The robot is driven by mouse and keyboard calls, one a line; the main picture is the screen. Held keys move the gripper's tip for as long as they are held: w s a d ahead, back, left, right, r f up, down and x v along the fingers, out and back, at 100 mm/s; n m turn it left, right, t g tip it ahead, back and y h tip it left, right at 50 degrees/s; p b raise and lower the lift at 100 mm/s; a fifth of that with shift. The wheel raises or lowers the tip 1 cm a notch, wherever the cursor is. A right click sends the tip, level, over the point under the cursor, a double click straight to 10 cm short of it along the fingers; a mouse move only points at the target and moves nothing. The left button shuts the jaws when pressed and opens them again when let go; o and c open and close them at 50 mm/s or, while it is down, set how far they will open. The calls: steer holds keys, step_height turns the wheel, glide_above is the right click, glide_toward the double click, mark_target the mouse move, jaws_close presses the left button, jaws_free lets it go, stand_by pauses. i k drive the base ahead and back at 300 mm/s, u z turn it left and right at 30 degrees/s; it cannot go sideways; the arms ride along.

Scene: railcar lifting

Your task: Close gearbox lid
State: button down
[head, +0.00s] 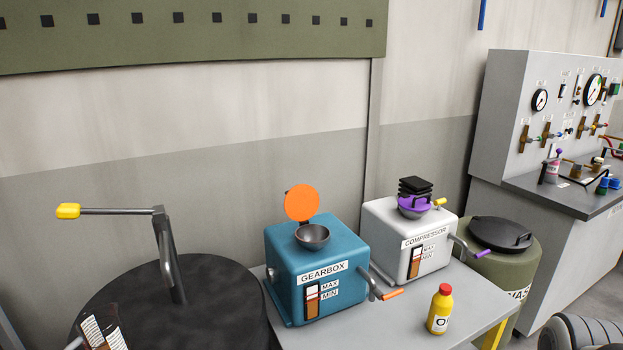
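The blue gearbox (335,256) stands on a grey table, with a label and a MAX/MIN level gauge on its front. Its lid (301,202), a round orange disc, stands upright behind the grey filler bowl (313,236) on a dark hinge. The lid is open and the bowl's mouth is uncovered.
A white compressor (400,240) with a purple bowl stands right of the gearbox. An orange-tipped handle (388,295) sticks out from the gearbox. A yellow bottle (440,309) stands in front. A black drum (205,300) with a yellow-tipped lever (110,211) is at left.

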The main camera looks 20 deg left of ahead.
mark_target(301, 204)
steer(key=u, duration=0.6)
steer(key=i, duration=0.85)
steer(key=u, duration=0.55)
steer(key=k, duration=0.9)
steer(key=u, duration=0.15)
steer(key=i, duration=0.9)
steer(key=z, duration=0.1)
